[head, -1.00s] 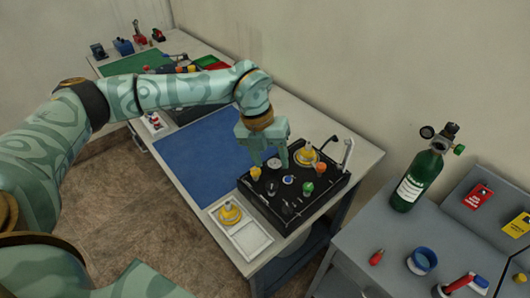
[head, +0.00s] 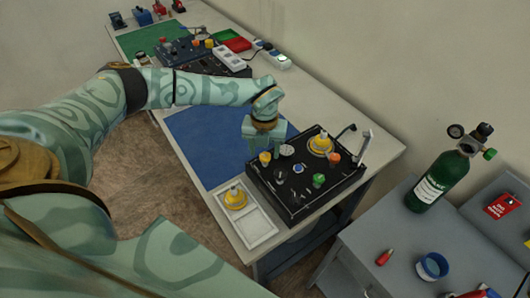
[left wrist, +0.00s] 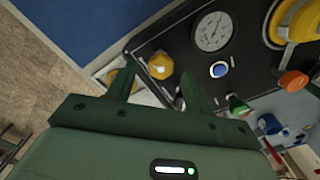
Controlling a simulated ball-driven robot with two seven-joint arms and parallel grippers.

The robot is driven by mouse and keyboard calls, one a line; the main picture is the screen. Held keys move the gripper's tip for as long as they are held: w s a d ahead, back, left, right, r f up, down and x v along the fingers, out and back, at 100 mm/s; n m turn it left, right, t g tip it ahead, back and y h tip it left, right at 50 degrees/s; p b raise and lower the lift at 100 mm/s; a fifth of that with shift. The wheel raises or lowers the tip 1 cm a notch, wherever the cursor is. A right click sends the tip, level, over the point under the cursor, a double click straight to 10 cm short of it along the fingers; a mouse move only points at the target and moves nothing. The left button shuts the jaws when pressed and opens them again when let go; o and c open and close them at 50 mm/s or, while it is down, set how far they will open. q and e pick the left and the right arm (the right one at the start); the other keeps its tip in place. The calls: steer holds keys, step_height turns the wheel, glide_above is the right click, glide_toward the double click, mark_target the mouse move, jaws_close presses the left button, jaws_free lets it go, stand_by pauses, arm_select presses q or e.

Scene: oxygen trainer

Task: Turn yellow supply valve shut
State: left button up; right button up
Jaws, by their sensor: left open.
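The yellow supply valve (head: 265,158) is a small yellow knob on the left corner of the black panel (head: 290,208). My left gripper (head: 265,150) is open just behind and above this knob in the head view. In the left wrist view the yellow valve (left wrist: 160,66) shows in the gap between the two spread fingertips (left wrist: 158,70). I see no clear contact, and I cannot tell how far the fingers reach down beside it. My right gripper is not in view.
A gauge (left wrist: 212,32), an orange knob (head: 334,158), a green knob (head: 319,181) and a yellow mask (head: 321,142) share the panel. A white tray (head: 262,229) holds another yellow mask (head: 236,198). A green cylinder (head: 436,180) stands right. The blue mat (head: 205,150) is clear.

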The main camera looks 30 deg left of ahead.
arm_select(q)
steer(key=shift+f, duration=0.85)
steer(key=c, duration=1)
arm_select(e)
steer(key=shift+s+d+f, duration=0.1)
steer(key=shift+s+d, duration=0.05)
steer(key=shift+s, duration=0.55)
